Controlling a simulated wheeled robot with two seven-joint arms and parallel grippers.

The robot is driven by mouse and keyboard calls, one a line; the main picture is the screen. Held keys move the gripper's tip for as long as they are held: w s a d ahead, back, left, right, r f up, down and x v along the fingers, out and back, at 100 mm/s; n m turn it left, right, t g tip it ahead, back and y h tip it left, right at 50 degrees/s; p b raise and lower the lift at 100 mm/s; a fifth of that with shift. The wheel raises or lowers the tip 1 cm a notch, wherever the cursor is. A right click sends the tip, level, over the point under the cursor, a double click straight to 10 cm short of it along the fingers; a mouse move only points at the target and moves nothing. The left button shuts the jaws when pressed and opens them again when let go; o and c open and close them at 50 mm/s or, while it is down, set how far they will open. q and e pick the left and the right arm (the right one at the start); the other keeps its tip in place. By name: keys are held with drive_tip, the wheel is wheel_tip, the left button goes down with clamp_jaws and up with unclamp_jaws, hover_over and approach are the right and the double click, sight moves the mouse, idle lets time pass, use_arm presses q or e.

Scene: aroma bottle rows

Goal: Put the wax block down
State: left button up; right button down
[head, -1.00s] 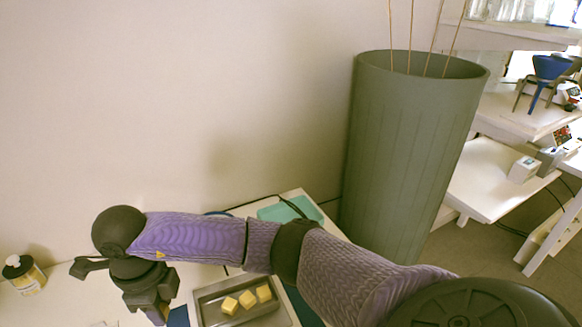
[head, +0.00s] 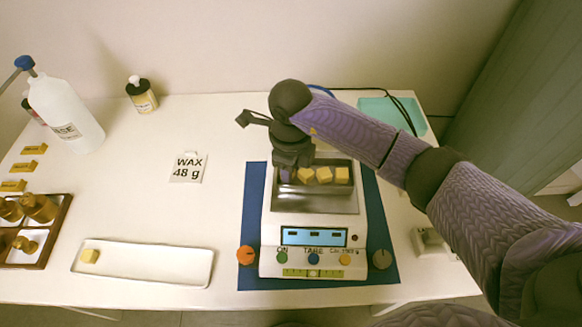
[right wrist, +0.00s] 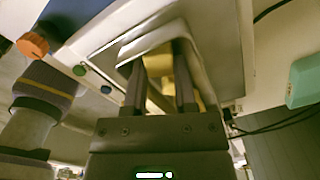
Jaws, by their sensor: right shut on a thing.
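My right gripper (head: 290,168) is at the left end of the metal pan (head: 315,205) on top of the scale (head: 314,240). It is shut on a wax block, which the gripper hides in the head view. In the right wrist view, yellow wax (right wrist: 184,72) shows at the fingers (right wrist: 160,88). I cannot tell whether the held block touches the pan floor. Several yellow wax blocks (head: 324,175) sit in a row in the pan, just right of the gripper. Another wax block (head: 89,256) lies at the left end of a white tray (head: 150,264). My left gripper is not in view.
A card reading "WAX 48 g" (head: 188,168) stands left of the scale. A wash bottle (head: 65,115), a small dark-capped bottle (head: 142,96) and brass weights (head: 38,208) are further left. A teal tray (head: 392,115) lies behind. The table between card and white tray is clear.

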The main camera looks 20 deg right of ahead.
drive_tip(key=c, duration=0.7)
unclamp_jaws()
drive_tip(key=shift+r, duration=0.3)
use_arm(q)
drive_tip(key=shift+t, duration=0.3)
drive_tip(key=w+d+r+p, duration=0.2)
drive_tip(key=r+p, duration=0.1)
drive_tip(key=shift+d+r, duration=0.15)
use_arm(e)
wheel_tip(320, 180, up, 12)
drive_tip(key=shift+f, duration=0.2)
drive_tip(key=shift+s, duration=0.1)
